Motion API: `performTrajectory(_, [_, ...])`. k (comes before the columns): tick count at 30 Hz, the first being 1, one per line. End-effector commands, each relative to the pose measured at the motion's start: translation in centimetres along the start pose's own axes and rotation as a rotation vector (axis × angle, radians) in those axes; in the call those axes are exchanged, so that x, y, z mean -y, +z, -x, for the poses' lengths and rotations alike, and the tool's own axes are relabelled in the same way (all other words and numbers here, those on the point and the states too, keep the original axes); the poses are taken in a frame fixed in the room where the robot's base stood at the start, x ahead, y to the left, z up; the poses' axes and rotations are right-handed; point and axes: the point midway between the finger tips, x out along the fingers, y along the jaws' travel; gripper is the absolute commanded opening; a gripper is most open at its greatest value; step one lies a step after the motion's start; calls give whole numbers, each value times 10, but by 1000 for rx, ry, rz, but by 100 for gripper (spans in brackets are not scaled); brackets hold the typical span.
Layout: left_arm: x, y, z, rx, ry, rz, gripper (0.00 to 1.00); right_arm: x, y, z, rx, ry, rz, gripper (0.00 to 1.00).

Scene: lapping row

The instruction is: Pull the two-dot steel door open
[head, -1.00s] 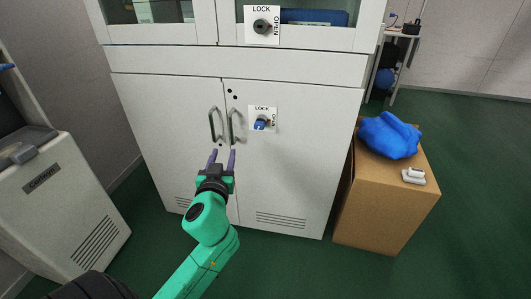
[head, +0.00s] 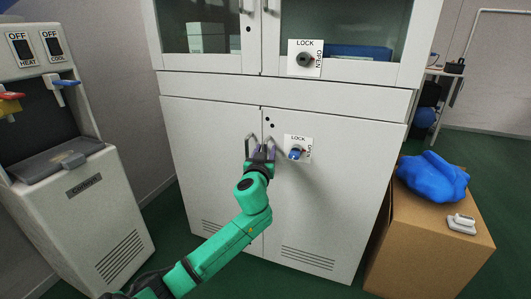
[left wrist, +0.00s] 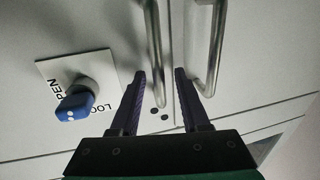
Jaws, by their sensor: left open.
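The two-dot steel door (head: 318,215) is the lower right door of the white cabinet, and it is shut. Two black dots mark its upper left corner; they also show in the left wrist view (left wrist: 160,114). Its bar handle (left wrist: 155,45) stands beside the left door's handle (left wrist: 217,45). My left gripper (head: 264,149) is open at the handles. In the left wrist view, the two-dot door's handle lies between its purple fingers; whether they touch it I cannot tell. A blue knob (head: 295,153) sits on the door's LOCK/OPEN plate (head: 304,142). My right gripper is out of view.
The glazed upper doors have a dark knob (head: 304,60) on their own plate. A water dispenser (head: 75,200) stands at the left. A cardboard box (head: 425,245) carrying a blue bag-like object (head: 433,178) stands close to the right. Green floor is clear between.

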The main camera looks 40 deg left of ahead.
Motion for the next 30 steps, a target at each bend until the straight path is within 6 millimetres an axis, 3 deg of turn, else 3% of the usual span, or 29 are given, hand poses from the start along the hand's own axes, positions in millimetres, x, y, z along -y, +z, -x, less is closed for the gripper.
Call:
performTrajectory(2, [0, 0, 0, 0, 0, 0, 46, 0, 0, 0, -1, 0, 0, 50])
performTrajectory(6, [0, 0, 0, 0, 0, 0, 0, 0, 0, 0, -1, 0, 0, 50])
performTrajectory(30, [0, 1, 1, 1, 1, 0, 0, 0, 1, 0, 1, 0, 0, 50])
